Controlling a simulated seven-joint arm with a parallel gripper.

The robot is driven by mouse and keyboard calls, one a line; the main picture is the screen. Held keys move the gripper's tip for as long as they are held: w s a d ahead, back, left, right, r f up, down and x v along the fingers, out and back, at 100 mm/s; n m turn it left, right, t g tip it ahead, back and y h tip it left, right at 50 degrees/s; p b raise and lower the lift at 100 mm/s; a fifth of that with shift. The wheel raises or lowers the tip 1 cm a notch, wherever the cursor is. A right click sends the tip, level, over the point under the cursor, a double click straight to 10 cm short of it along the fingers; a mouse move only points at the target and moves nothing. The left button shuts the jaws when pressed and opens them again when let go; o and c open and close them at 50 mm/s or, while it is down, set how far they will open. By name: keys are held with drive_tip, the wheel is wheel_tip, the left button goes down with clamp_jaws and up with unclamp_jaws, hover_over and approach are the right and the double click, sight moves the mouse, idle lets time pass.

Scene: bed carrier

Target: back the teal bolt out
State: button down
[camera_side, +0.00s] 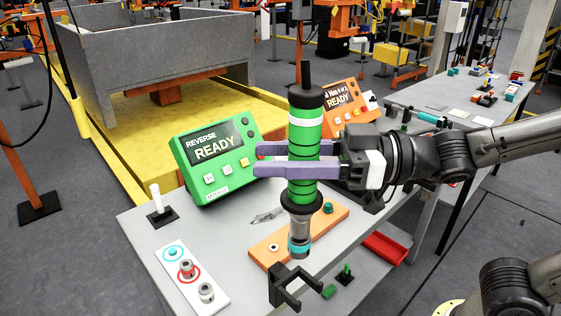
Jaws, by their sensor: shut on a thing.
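My gripper (262,158), with purple fingers, is shut on the green cylindrical driver (304,190) and holds it upright. A grey socket with a teal band (299,246) is on the driver's lower end. It is over the front part of the orange block (262,250); I cannot tell whether it touches anything there. Any bolt under the socket is hidden. A dark teal-green bolt head (328,208) shows at the block's far right end, and a small pale round fitting (273,247) at its left. The green control box (214,157) reads REVERSE READY.
A white plate (190,278) holds two grey sockets; its teal-ringed spot is empty. A black bracket (290,286) stands at the table's front. An orange box (350,108) reading READY is behind the driver. A red tray (386,248) is at right. A white peg (157,199) stands left.

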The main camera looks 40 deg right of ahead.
drive_tip(key=w+d+f+m+t+h, duration=0.1)
drive_tip(key=w+d+f+t+h, duration=0.1)
drive_tip(key=w+d, duration=0.5)
drive_tip(key=w+d+f+m+t+h, duration=0.1)
drive_tip(key=w+d+f+m, duration=0.1)
drive_tip(key=w+d, duration=0.45)
drive_tip(key=w+d+f+m+t+h, duration=0.1)
drive_tip(key=w+d+f+h, duration=0.1)
drive_tip(key=d, duration=0.6)
drive_tip(key=w+d+f+m+t+h, duration=0.1)
drive_tip(key=d+f+m+h, duration=0.1)
drive_tip(key=d, duration=0.7)
wheel_tip(320, 180, down, 2)
drive_tip(key=shift+w+m+t+h, duration=0.3)
drive_tip(key=shift+w+h, duration=0.1)
drive_tip(key=shift+h, duration=0.4)
drive_tip(key=shift+f, duration=4.15)
drive_tip(key=shift+r, duration=0.4)
